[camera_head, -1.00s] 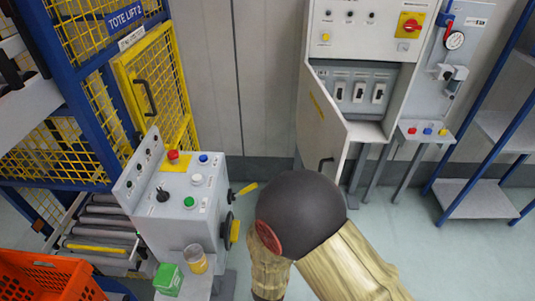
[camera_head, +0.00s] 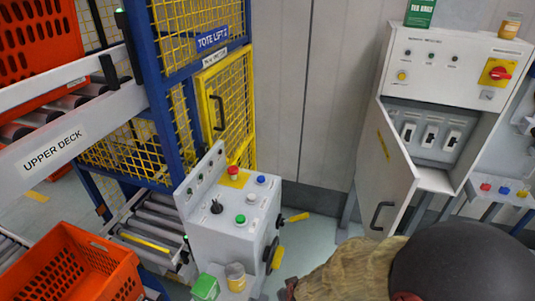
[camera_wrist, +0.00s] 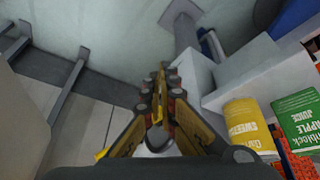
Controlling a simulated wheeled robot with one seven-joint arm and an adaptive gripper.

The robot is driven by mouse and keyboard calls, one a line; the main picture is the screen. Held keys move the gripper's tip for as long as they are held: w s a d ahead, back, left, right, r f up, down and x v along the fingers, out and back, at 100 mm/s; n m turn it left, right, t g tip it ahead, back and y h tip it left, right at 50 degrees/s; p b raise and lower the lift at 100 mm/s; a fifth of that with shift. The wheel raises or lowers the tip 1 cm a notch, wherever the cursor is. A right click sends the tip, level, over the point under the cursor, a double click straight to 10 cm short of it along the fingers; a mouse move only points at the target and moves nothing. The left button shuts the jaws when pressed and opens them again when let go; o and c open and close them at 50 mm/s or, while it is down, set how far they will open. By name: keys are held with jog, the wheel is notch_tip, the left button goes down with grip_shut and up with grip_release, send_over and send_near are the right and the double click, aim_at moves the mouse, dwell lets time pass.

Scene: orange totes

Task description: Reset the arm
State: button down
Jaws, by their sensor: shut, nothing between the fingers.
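My arm (camera_head: 465,262) fills the lower right of the head view, with its black rounded joint in front of the open cabinet's lower part. My gripper (camera_wrist: 160,75) shows in the middle of the wrist view. Its fingers are together with nothing between them. It points down toward the pale floor, left of a grey ledge. In the head view the gripper is not seen; the arm runs out of the bottom of the picture.
A control pedestal (camera_head: 232,225) stands left of my arm, with a green carton (camera_head: 205,287) and a jar (camera_head: 235,277) on its low ledge. The yellow can (camera_wrist: 248,125) is close right of the gripper. A cabinet door (camera_head: 385,175) hangs open. An orange tote (camera_head: 75,265) is lower left.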

jog(key=s+d+r+m+g, duration=0.1)
jog(key=s+r+g, duration=0.1)
jog(key=s+r, duration=0.35)
jog(key=s+d+r+m+g, duration=0.1)
jog(key=s+r, duration=0.1)
jog(key=r, duration=0.6)
jog(key=s+d+r+m+t, duration=0.1)
jog(key=s+d+r+t, duration=0.1)
jog(key=d+r, duration=0.3)
jog(key=s+d+r+t+h, duration=0.1)
jog(key=d+r, duration=0.4)
jog(key=r, duration=0.8)
jog(key=shift+s+d+r+m+t, duration=0.15)
jog(key=shift+s+d+m+t, duration=0.25)
jog(key=shift+s, duration=0.05)
